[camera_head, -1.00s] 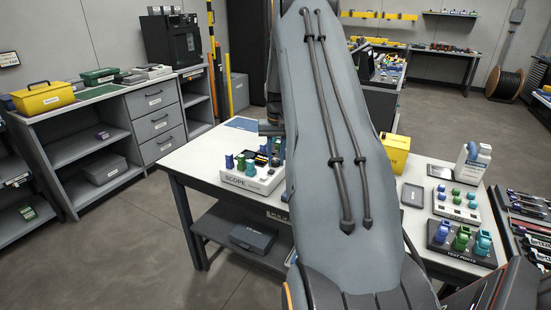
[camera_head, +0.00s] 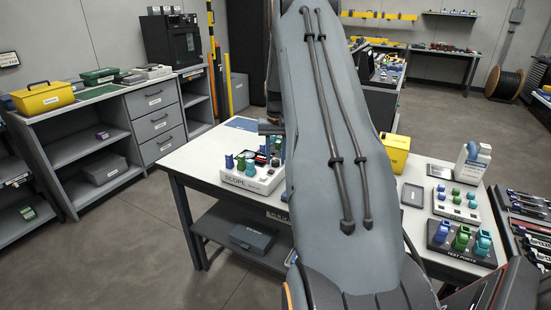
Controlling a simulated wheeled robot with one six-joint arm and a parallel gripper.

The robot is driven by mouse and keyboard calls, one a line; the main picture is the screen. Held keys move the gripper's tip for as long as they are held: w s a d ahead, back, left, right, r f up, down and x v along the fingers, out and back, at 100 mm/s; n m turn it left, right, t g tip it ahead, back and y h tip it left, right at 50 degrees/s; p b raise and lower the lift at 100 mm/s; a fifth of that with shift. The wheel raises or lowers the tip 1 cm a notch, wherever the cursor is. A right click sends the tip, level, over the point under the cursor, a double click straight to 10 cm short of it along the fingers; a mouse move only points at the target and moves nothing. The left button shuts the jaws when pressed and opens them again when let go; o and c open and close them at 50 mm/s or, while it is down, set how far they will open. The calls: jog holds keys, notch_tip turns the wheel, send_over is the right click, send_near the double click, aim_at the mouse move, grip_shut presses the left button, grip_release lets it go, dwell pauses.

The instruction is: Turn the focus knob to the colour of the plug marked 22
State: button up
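The white unit marked SCOPE (camera_head: 238,180) sits on the left part of the white table. Small blue (camera_head: 229,161), green (camera_head: 240,164) and dark blue (camera_head: 250,165) pieces stand on it; I cannot tell which part is the focus knob. The black TEST PORTS block (camera_head: 457,252) at the right holds a blue plug (camera_head: 442,232), a green plug (camera_head: 461,238) and a teal plug (camera_head: 482,243). The number 22 is not legible on any of them. A dark end part of my arm (camera_head: 270,128) shows above the scope; my arm hides the fingers and the scope's right side.
A rack of dark tools (camera_head: 525,225) stands at the right. A grey case (camera_head: 253,238) lies on the lower shelf.

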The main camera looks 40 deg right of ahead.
aim_at(276, 161)
notch_tip(276, 161, up, 8)
jog(key=shift+d+f+b, duration=0.1)
jog(key=shift+f+b, duration=0.15)
jog(key=shift+b, duration=0.55)
